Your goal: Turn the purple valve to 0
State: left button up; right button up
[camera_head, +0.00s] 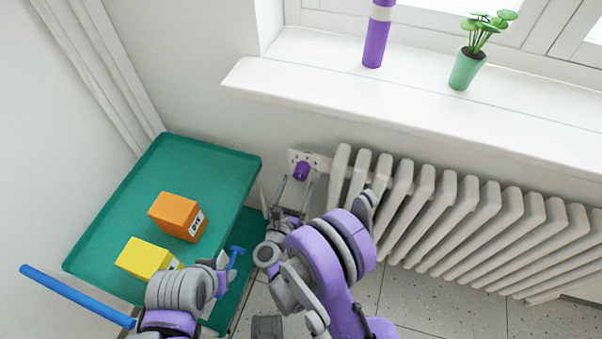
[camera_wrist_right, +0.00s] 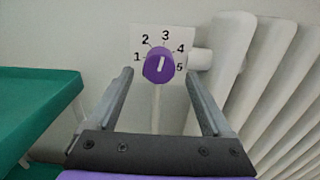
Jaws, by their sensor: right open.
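The purple valve (camera_head: 302,171) is a round knob at the left end of the radiator. In the right wrist view the purple valve (camera_wrist_right: 158,66) sits on a white plate (camera_wrist_right: 140,38) marked 1 to 5; no 0 is visible. Its white pointer stands almost upright, near the 3. My right gripper (camera_head: 294,192) is open and empty, its fingers pointing at the valve. In the wrist view the knob lies between the fingertips (camera_wrist_right: 160,75), with no clear contact. My left gripper (camera_head: 222,262) is low over the green cart, its jaws unclear.
The white radiator (camera_head: 450,215) extends right of the valve. A green cart (camera_head: 105,225) with an orange box (camera_head: 175,213) and a yellow box (camera_head: 145,258) stands left. The windowsill (camera_head: 420,85) above holds a potted plant (camera_head: 466,70) and purple cylinder (camera_head: 376,45).

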aim_at(300, 178)
jog(key=shift+x, duration=2.35)
grip_shut()
